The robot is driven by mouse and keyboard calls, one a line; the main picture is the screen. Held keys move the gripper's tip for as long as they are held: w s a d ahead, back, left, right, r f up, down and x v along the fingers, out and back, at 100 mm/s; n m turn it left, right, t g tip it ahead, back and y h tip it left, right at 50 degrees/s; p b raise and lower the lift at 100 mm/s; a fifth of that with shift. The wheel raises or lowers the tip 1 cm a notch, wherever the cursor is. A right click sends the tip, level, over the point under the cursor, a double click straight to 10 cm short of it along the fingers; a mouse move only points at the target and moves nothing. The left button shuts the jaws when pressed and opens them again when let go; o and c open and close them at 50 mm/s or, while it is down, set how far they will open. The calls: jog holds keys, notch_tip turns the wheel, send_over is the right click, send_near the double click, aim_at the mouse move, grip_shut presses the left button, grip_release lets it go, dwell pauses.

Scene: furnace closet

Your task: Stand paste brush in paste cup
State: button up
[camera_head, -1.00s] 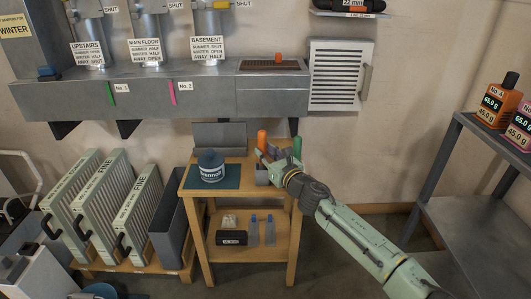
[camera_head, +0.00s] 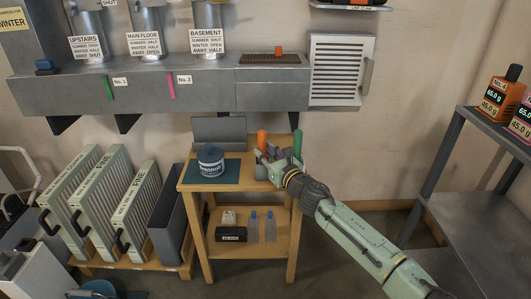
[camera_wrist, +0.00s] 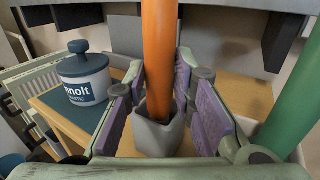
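An upright orange handle (camera_head: 262,140), perhaps the paste brush, rises from a grey angular cup (camera_head: 261,172) on the right of a small wooden table. In the wrist view the orange handle (camera_wrist: 160,50) runs down into the grey cup (camera_wrist: 157,138); its lower end is hidden inside. I cannot tell for sure that this is the paste cup. My gripper (camera_head: 268,157) is at the cup, with its purple pads on either side of the handle. The pads look apart, with no clear grip on it. A lidded jar marked mastic (camera_wrist: 84,80) stands to the left.
A green upright rod (camera_head: 297,143) stands close to the right of my gripper. The jar is on a dark mat (camera_head: 230,178) on the wooden table (camera_head: 190,184). A metal duct (camera_head: 270,95) hangs behind above. Filters (camera_head: 95,200) stand left; a grey shelf (camera_head: 475,215) is right.

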jog(key=o, duration=0.4)
jog(key=shift+s, duration=0.1)
jog(key=v, duration=1.2)
jog(key=shift+r, duration=0.1)
